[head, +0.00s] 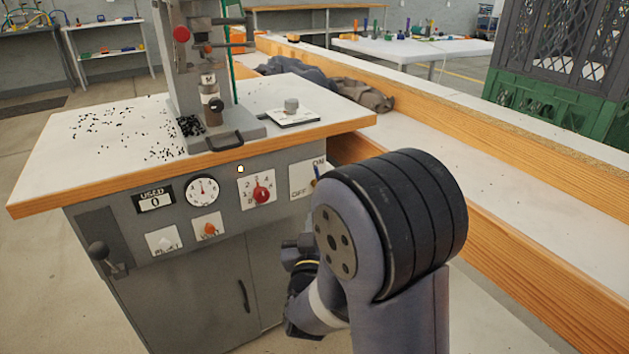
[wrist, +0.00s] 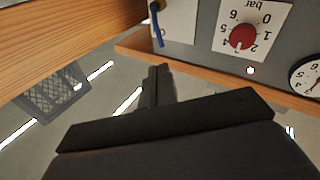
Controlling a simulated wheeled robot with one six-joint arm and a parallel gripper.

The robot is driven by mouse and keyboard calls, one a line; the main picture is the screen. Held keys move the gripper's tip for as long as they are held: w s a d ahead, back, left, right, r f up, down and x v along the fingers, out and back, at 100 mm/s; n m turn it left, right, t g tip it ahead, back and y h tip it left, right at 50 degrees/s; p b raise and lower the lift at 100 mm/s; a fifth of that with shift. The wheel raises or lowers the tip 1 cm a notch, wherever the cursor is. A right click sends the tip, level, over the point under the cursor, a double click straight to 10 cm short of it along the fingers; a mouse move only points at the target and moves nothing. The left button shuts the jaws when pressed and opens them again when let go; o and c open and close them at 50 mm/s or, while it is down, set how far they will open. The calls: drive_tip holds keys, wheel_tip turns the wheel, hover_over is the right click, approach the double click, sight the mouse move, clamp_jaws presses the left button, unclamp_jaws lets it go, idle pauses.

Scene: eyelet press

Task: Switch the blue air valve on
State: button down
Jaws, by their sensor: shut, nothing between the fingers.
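The blue air valve (wrist: 158,28) is in the wrist view at the top, its thin blue lever running down the picture from a brass-coloured body. That view is upside down, as the dial numbers show. In the head view the ON/OFF plate (head: 301,184) is at the right of the cabinet front; my arm hides most of the valve, and only a small dark-blue bit shows near ON. My gripper (wrist: 158,72) is shut and empty, apart from the lever and below it in the wrist picture.
The red pressure knob (head: 261,193), a gauge (head: 202,191) and an orange button (head: 209,229) share the cabinet front. The worktop's wooden edge (head: 190,167) juts above. A long wooden-edged bench (head: 480,210) stands close on the right.

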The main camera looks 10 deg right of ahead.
drive_tip(key=b+x, duration=0.1)
drive_tip(key=x, duration=1.1)
drive_tip(key=shift+w, duration=0.35)
drive_tip(key=shift+d, duration=0.2)
drive_tip(key=m+g, duration=0.1)
drive_tip(key=d+r+m+p, duration=0.1)
drive_tip(key=m, duration=0.1)
drive_tip(key=shift+w+d+g, duration=0.2)
drive_tip(key=shift+g, duration=0.2)
drive_tip(key=shift+f, duration=0.1)
